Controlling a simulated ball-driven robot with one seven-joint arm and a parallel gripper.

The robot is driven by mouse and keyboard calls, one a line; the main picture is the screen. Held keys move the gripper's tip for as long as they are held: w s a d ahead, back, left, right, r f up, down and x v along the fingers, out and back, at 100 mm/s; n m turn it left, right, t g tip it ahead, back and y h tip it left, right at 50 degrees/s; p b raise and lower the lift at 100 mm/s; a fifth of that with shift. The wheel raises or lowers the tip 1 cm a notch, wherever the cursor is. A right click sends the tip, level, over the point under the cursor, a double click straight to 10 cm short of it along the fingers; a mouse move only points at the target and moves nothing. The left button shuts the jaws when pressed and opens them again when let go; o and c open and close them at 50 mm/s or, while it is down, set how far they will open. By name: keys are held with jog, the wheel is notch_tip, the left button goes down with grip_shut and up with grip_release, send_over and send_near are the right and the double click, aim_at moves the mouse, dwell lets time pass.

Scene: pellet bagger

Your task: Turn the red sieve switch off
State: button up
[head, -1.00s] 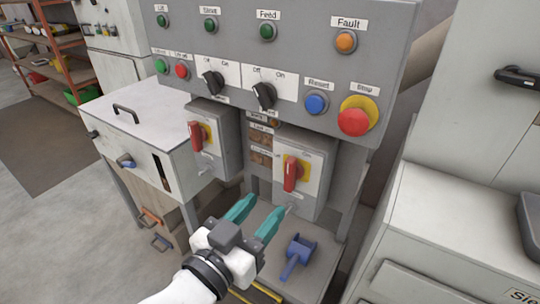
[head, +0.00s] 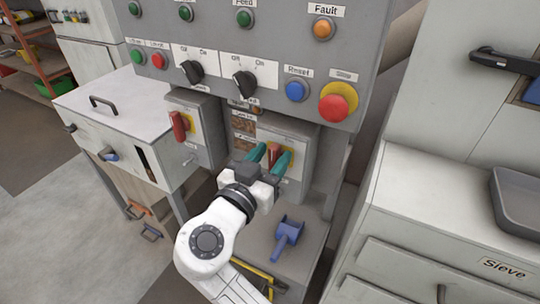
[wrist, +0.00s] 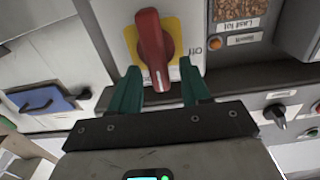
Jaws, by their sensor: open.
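A red rotary switch handle (head: 274,152) sits on a yellow plate on the front of the right-hand grey switch box (head: 301,138). In the wrist view the red handle (wrist: 153,45) points roughly along my fingers, with an "Off" label to its right. My gripper (head: 271,156) is open, its teal fingers in front of this switch. In the wrist view my gripper (wrist: 160,68) has one finger on each side of the handle's near end, with gaps visible. A second red switch (head: 180,126) is on the left box. I cannot read which one is marked sieve.
A panel above carries buttons, two black knobs (head: 244,84) and a red stop button (head: 334,108). A blue scoop (head: 287,232) lies on the ledge below.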

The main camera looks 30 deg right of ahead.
jog(key=shift+c, duration=0.4)
jog(key=c, duration=0.7)
jog(key=shift+n, duration=0.3)
jog(key=shift+w+a+f+n+p, duration=0.3)
jog(key=shift+n+p, duration=0.9)
jog(key=shift+n, duration=1.65)
jog(key=shift+w+a+f+n+p, duration=0.1)
jog(key=shift+w+f+n+p, duration=0.25)
jog(key=shift+n+p, duration=1.7)
jog(key=shift+w+a+f+n+p, duration=0.2)
jog(key=shift+f+n+p, duration=0.25)
jog(key=shift+n, duration=3.25)
jog(key=shift+f, duration=0.15)
